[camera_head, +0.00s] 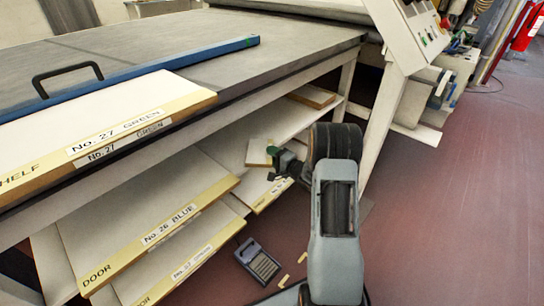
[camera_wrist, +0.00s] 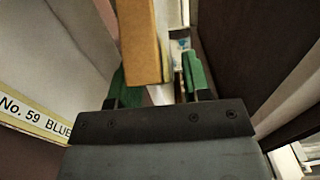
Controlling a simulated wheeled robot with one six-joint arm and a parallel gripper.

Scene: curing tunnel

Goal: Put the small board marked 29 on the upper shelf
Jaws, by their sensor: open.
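A small pale board (camera_head: 257,153) with a tan edge lies under the table, beside my gripper (camera_head: 273,161). No number is readable on it. In the wrist view, a tan board edge (camera_wrist: 139,42) stands between the two green fingers of my gripper (camera_wrist: 156,80); the fingers are open, with a gap visible on the right. I cannot tell whether the left finger touches it. Another small board (camera_head: 312,96) lies farther back on a white shelf (camera_head: 285,119) under the tabletop. Its marking is not readable either.
A large board labelled No. 26 BLUE (camera_head: 150,222) sticks out below the table (camera_head: 190,45). A board labelled No. 59 BLUE (camera_wrist: 35,117) is left in the wrist view. A dark keypad device (camera_head: 257,262) is below. The floor at right (camera_head: 450,220) is clear.

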